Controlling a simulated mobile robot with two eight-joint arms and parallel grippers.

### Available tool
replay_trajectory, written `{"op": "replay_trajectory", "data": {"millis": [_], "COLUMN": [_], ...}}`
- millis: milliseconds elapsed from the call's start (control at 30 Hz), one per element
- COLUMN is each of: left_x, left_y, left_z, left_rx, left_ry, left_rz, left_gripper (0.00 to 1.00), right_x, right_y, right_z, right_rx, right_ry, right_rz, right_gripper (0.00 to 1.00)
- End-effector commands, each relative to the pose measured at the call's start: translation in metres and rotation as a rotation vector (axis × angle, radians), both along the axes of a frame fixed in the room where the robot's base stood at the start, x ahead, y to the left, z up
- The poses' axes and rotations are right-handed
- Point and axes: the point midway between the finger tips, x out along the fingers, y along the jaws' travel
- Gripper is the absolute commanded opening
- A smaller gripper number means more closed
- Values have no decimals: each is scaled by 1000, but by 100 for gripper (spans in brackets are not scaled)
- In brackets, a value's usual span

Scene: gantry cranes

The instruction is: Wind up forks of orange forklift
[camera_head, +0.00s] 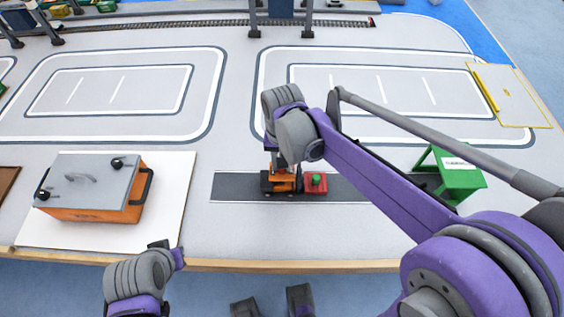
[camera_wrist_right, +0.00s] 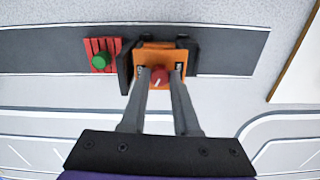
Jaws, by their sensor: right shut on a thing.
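The orange forklift (camera_head: 279,180) stands on the dark grey strip in the middle of the table; my right wrist partly covers it in the head view. In the right wrist view the forklift (camera_wrist_right: 160,52) is seen from above, with a red knob with a white mark (camera_wrist_right: 160,75) on it. My right gripper (camera_wrist_right: 160,77) reaches down over the forklift and is shut on this red knob. The forks are not clearly visible. My left gripper (camera_head: 165,246) is low at the left, by the table's front edge; its fingers do not show clearly.
A red block with a green knob (camera_head: 316,183) sits beside the forklift on the dark strip (camera_head: 237,186). A green stand (camera_head: 460,176) is at the right. An orange case with a grey lid (camera_head: 92,185) lies on a white board at the left. Table behind the strip is mostly clear.

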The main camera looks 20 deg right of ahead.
Motion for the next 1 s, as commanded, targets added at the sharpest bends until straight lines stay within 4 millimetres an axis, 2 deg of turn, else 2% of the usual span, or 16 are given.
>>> {"op": "replay_trajectory", "data": {"millis": [400,433,600,867,1000], "left_x": [0,0,0,0,0], "left_y": [0,0,0,0,0], "left_z": [0,0,0,0,1], "left_rx": [0,0,0,0,0], "left_ry": [0,0,0,0,0], "left_rz": [0,0,0,0,0], "left_gripper": [0,0,0,0,0], "right_x": [0,0,0,0,0], "right_y": [0,0,0,0,0], "right_z": [0,0,0,0,9], "right_rx": [0,0,0,0,0], "right_ry": [0,0,0,0,0], "right_rz": [-7,-7,-7,-7,-7], "right_gripper": [0,31,60,60,60]}}
